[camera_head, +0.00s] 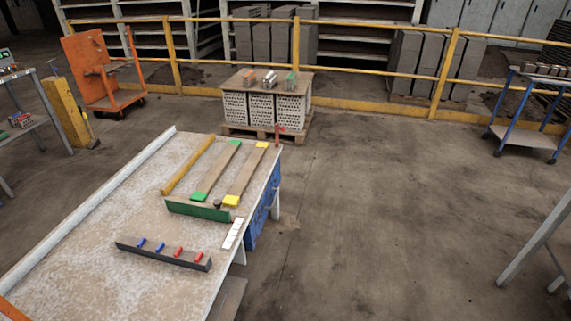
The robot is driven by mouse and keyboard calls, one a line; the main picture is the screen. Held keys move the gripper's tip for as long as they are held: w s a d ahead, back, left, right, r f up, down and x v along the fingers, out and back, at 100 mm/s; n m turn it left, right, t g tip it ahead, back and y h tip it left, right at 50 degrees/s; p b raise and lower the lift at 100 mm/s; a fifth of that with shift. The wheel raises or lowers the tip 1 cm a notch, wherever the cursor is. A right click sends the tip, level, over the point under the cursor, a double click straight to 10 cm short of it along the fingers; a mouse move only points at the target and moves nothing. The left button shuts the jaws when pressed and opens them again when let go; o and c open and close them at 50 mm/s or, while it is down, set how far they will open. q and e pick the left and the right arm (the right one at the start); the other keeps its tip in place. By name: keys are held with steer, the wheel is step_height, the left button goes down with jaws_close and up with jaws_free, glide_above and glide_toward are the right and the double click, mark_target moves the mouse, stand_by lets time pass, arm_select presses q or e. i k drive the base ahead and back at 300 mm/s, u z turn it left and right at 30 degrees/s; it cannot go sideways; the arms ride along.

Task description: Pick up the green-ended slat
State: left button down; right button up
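The green-ended slat (217,169) lies on the long work table (110,220), with a green patch at its far end and another at its near end. A similar yellow-ended slat (246,172) lies just to its right, roughly parallel and apart from it. The near ends of both slats are close to a low green-faced block (197,210); I cannot tell whether they touch it. Neither of my grippers shows in the head view.
A yellow bar (188,165) lies left of the slats. A dark bar with blue and red pieces (163,254) and a white segmented strip (232,233) lie nearer. A loaded pallet (265,105) stands beyond the table. Yellow railing (360,72) crosses behind.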

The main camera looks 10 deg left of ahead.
mark_target(201, 194)
steer(key=z, duration=0.3)
steer(key=i, duration=2.95)
steer(key=u, duration=3.2)
